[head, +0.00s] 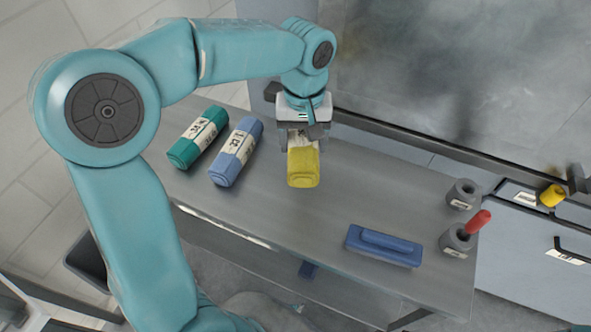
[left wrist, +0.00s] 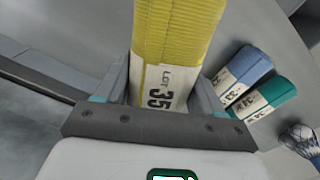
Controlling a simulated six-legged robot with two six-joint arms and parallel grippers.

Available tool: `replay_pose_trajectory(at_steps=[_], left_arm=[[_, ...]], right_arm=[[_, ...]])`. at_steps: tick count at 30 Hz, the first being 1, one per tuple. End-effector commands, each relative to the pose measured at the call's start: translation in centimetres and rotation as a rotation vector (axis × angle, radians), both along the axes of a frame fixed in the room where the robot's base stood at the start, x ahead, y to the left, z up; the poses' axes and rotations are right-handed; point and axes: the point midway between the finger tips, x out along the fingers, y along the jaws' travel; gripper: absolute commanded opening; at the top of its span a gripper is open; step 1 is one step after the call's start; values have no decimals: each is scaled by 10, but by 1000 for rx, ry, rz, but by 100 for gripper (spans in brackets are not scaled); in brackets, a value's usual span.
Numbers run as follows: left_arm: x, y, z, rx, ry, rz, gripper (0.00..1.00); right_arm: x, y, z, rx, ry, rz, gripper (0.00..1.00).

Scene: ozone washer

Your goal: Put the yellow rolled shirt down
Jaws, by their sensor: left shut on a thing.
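The yellow rolled shirt (head: 303,170) is in my left gripper (head: 303,140), over the back middle of the grey table (head: 270,207). In the left wrist view the shirt (left wrist: 175,40) stands between the two fingers, with a white paper band marked LOT 35 around it. My left gripper is shut on it at the band. I cannot tell whether the shirt touches the table top. My right gripper is not in view.
A green roll (head: 198,138) and a blue roll (head: 236,152) lie to the left of the shirt. A blue brush-like block (head: 384,246) and two grey holders (head: 463,194), one with a red-handled tool (head: 478,222), are at the right. The table's middle front is clear.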

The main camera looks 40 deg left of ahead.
Motion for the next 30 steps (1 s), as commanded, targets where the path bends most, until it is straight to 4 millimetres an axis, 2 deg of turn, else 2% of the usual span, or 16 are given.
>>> replay_pose_trajectory(at_steps=[1,3,6,11,18,30], left_arm=[[-1,0,-16,1,6,0,30],[-1,0,-34,0,5,0,30],[0,0,-54,0,2,-2,30],[2,1,-69,1,-1,-3,30],[3,2,-105,0,1,-5,30],[4,2,-114,0,-2,-6,30]], right_arm=[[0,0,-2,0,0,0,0],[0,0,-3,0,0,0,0],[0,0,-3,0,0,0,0],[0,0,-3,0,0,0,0],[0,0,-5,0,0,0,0],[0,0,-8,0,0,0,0]])
